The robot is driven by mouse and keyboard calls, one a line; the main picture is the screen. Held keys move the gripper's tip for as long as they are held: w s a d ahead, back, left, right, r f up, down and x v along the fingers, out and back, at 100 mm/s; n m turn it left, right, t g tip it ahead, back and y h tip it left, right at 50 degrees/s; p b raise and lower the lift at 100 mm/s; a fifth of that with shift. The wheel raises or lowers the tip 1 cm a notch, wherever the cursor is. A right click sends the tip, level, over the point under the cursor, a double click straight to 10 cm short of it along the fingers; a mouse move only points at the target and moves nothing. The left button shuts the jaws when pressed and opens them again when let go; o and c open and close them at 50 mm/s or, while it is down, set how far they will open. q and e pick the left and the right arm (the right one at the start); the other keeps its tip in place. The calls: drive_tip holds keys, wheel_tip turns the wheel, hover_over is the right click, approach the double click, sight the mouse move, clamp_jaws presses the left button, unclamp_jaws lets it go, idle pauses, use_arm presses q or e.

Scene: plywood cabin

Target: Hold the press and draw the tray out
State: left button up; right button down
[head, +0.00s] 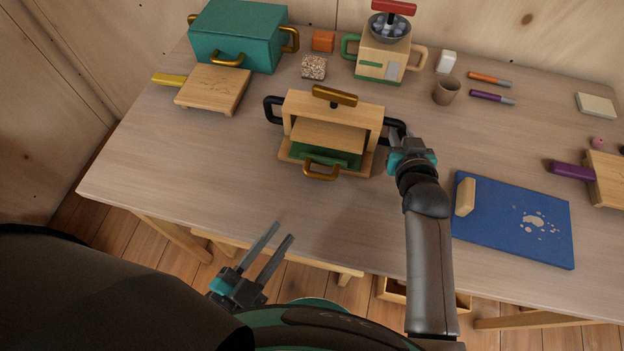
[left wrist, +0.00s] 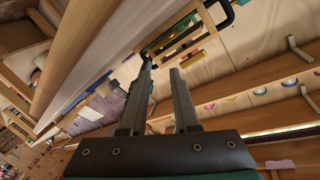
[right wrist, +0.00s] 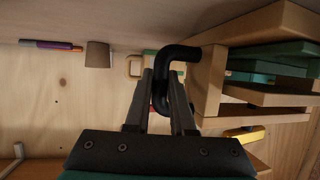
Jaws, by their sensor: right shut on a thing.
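The press (head: 335,110) is a wooden frame with a brass handle on top and a black handle on each side. It stands upright on the table. A green tray (head: 333,157) with a brass pull handle (head: 321,172) sits in its lower opening. My right gripper (head: 398,145) is shut on the press's right black handle (right wrist: 165,75), which passes between the fingers in the right wrist view. My left gripper (head: 268,247) is open and empty, low in front of the table's near edge, well away from the tray handle.
A teal box (head: 237,38) and a wooden board (head: 213,90) stand at the back left. The table in front of the tray is clear.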

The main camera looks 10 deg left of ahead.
sight(317, 178)
use_arm(q)
drive_tip(key=n, duration=0.4)
drive_tip(key=w+n, duration=0.1)
drive_tip(key=n, duration=0.1)
drive_tip(key=shift+a+n, duration=0.3)
drive_tip(key=shift+n, duration=0.1)
drive_tip(key=n, duration=0.5)
drive_tip(key=shift+w+a, duration=0.1)
drive_tip(key=shift+w, duration=0.15)
drive_tip(key=n, duration=0.6)
drive_tip(key=shift+w+a+r+g+h, duration=0.1)
drive_tip(key=shift+w+a+g+h, duration=0.1)
drive_tip(key=shift+w+g+h, duration=0.15)
drive_tip(key=n, duration=0.6)
drive_tip(key=shift+w+a, duration=0.15)
drive_tip(key=shift+w, duration=0.45)
drive_tip(key=x, duration=1.1)
drive_tip(key=shift+w+d+f, duration=0.1)
drive_tip(key=shift+d+f, duration=0.2)
clamp_jaws()
